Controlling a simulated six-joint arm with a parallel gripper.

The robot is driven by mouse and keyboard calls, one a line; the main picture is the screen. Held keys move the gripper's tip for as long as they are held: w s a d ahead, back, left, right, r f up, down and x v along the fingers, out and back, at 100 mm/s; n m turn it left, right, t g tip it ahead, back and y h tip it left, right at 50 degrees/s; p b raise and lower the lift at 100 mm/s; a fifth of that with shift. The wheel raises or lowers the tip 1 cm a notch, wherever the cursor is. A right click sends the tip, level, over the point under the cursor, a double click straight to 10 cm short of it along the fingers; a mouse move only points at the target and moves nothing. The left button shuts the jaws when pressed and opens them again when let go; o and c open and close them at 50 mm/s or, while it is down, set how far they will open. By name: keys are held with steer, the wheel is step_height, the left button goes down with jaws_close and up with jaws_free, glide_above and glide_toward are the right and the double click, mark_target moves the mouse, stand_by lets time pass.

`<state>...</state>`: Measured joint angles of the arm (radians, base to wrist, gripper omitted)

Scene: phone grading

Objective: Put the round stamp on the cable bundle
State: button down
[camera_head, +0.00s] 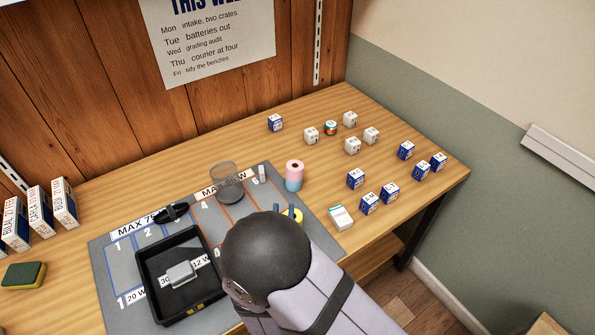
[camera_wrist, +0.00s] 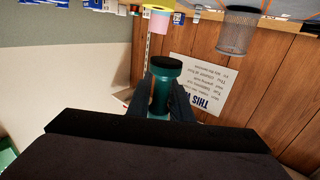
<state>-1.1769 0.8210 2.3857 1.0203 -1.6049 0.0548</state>
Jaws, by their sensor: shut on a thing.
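The round stamp (camera_wrist: 160,90), a teal cylinder with a wider dark green round end, is between the two dark fingers of my gripper (camera_wrist: 170,98) in the wrist view. My gripper is shut on it and holds it off the table. The cable bundle (camera_head: 172,213), a small black coil, lies on the grey mat (camera_head: 110,262) behind the black tray, left of the mesh cup. It is apart from the stamp.
The black tray (camera_head: 148,282) holds a grey block. A mesh cup (camera_head: 227,178) and a pink-and-blue roll stack (camera_head: 294,174) stand right of the bundle. Several small boxes and cubes are on the right. Cartons (camera_head: 64,204) and a sponge (camera_head: 23,275) are on the left.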

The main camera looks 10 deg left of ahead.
steer(key=d+f+m+h+p, duration=0.1)
steer(key=d+h, duration=0.3)
steer(key=d, duration=0.5)
steer(key=d+f+m+g+h+p, duration=0.1)
steer(key=d+f+m+h, duration=0.2)
steer(key=d, duration=0.6)
steer(key=w+d+f+m+g+h+p, duration=0.1)
steer(key=d+f+m+h, duration=0.1)
steer(key=d, duration=0.7)
steer(key=m+h, duration=0.1)
steer(key=h, duration=0.1)
steer(key=shift+d+f+m+h, duration=0.15)
steer(key=shift+d+m+h, duration=0.15)
steer(key=shift+d, duration=0.05)
